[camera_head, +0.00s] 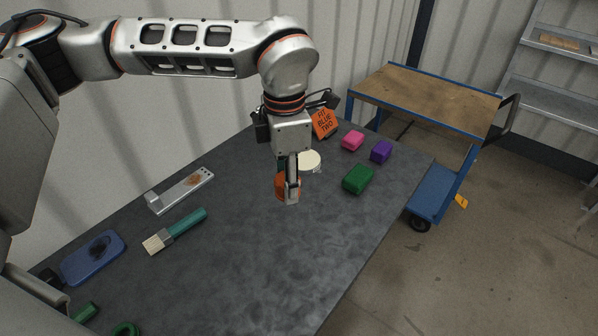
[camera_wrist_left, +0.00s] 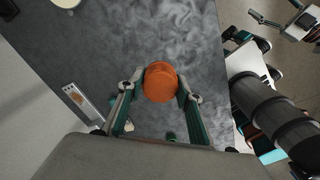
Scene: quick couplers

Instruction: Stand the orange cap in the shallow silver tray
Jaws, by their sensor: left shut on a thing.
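My left gripper (camera_head: 288,190) points down over the middle of the dark table, shut on the orange cap (camera_head: 281,187). A finger hides part of the cap in the head view. In the left wrist view the round cap (camera_wrist_left: 160,85) sits between both fingertips of the left gripper (camera_wrist_left: 161,92). I cannot tell its exact height above the table. The shallow silver tray (camera_head: 166,199), long and narrow with a brown patch at one end, lies apart to the left by the wall. It also shows in the left wrist view (camera_wrist_left: 93,112). What looks like my right gripper (camera_wrist_left: 290,22) is at the upper right there, too unclear to judge.
A teal-handled brush (camera_head: 180,232) lies just in front of the tray, and a blue dish (camera_head: 93,258) farther left. A cream round thing (camera_head: 309,161) stands close behind the gripper. Green (camera_head: 358,179), pink (camera_head: 353,140) and purple (camera_head: 381,151) blocks lie right. The front middle is clear.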

